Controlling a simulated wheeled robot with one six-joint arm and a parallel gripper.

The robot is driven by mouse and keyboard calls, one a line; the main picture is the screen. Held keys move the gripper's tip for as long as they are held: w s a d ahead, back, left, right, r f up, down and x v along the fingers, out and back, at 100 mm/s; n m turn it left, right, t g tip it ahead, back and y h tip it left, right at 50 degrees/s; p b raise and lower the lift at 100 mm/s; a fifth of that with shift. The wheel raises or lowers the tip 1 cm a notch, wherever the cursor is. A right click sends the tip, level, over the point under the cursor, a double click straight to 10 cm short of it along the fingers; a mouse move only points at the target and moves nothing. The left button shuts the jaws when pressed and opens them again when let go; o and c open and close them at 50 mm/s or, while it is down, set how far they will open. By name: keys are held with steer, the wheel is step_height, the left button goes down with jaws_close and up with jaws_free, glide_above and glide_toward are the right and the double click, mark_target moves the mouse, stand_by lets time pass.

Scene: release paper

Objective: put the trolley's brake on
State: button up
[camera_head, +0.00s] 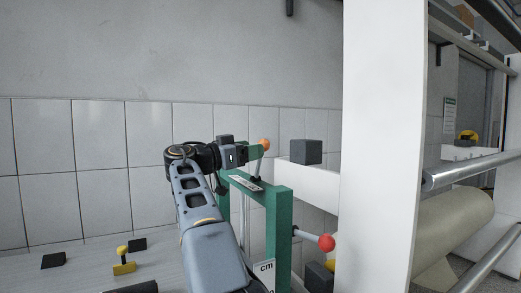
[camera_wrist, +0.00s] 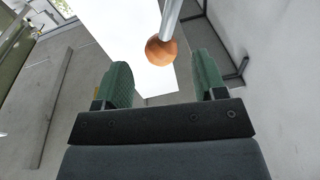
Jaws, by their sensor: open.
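A green frame (camera_head: 272,196) stands in the middle of the head view, with a small label on its top bar. An orange ball knob (camera_head: 264,144) shows above the frame, at the tip of my gripper (camera_head: 254,152). In the wrist view, the orange knob (camera_wrist: 161,52) sits on the end of a metal rod. It appears between the two green fingers of my gripper (camera_wrist: 163,65), which are open with clear gaps on both sides. A red ball knob (camera_head: 326,242) sticks out on a rod from the frame's right side. I cannot tell which knob is the brake.
A white post (camera_head: 382,150) stands right of the frame, with a dark block (camera_head: 306,151) on a white ledge beside it. A large paper roll (camera_head: 450,228) and metal bars are farther right. A yellow knob (camera_head: 122,250) and dark pieces lie at lower left.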

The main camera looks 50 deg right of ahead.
steer(key=v, duration=0.9)
stand_by(0.4)
